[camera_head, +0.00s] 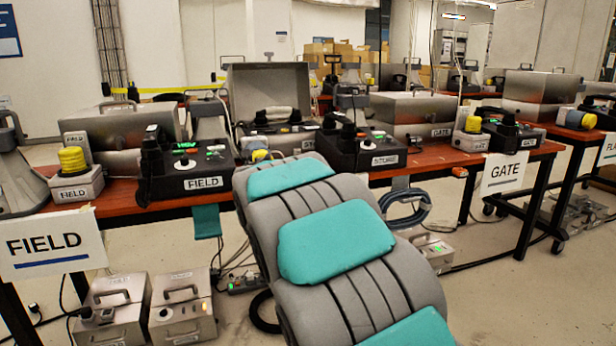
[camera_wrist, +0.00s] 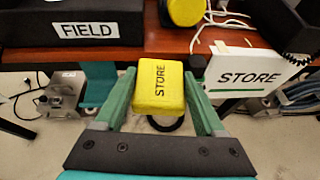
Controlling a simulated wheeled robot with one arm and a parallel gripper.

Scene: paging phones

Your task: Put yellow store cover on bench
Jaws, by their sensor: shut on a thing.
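In the wrist view a yellow cover (camera_wrist: 158,86) marked STORE is between the two green fingers of my gripper (camera_wrist: 160,100). My gripper is shut on it. The cover is held in front of the near edge of the red-brown bench (camera_wrist: 170,40), with floor and a dark cable behind it. The bench also shows in the head view (camera_head: 120,194), running across the room. In the head view my arm's grey and teal links hide my gripper and the held cover.
A dark FIELD console (camera_head: 190,178) and a STORE console (camera_head: 362,150) stand on the bench. A STORE sign (camera_wrist: 250,75) hangs at the bench's front edge. A round yellow thing (camera_wrist: 187,10) sits at the top of the wrist view. Loose white cables lie near it.

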